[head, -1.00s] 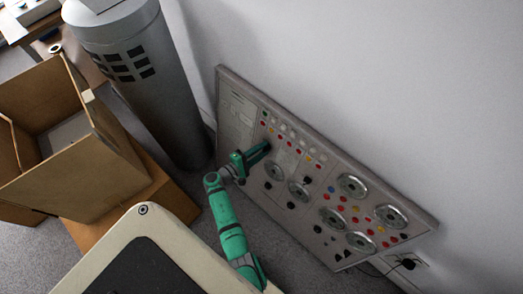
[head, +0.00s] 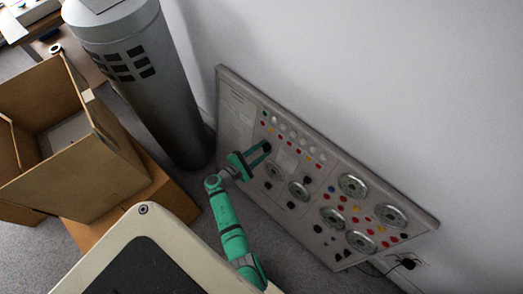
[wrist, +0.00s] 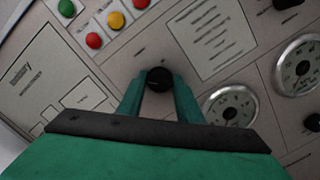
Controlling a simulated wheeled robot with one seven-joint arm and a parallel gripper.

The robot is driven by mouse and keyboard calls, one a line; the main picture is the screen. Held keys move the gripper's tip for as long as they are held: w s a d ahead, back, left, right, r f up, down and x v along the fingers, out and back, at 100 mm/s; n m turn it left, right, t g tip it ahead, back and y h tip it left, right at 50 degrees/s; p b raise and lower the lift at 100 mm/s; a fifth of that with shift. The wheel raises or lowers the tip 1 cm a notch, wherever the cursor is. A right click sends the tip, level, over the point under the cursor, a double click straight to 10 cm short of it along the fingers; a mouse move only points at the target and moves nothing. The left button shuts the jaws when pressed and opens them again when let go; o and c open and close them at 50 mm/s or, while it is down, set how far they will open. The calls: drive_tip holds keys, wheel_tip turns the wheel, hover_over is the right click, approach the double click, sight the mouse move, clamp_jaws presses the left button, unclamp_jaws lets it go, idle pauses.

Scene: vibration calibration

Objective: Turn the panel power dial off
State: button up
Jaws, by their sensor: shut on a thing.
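The grey control panel (head: 232,115) leans against the wall and carries buttons, lamps, gauges and knobs. A black round dial (wrist: 158,78) sits on the panel in the middle of the wrist view. My green gripper (wrist: 158,92) reaches the panel, with one finger on each side of this dial, and is shut on it. In the head view my gripper (head: 262,152) is at the panel's left part, below the rows of buttons, and hides the dial there.
Gauges (wrist: 230,107) lie right of the dial, and red, yellow and green buttons (wrist: 116,20) above left. A grey cylinder (head: 165,90) and cardboard boxes (head: 90,150) stand left of my arm. A black plug (head: 407,264) sits at the wall, lower right.

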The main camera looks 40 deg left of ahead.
drive_tip(key=shift+d, duration=0.15)
drive_tip(key=o, duration=1)
drive_tip(key=s, duration=0.3)
drive_tip(key=s+a, duration=0.1)
drive_tip(key=s, duration=0.3)
drive_tip(key=s+r, duration=0.1)
drive_tip(key=s, duration=0.2)
drive_tip(key=shift+s+a+r, duration=0.1)
drive_tip(key=shift+s+a, duration=0.25)
drive_tip(key=shift+a, duration=0.05)
drive_tip(key=shift+d, duration=0.1)
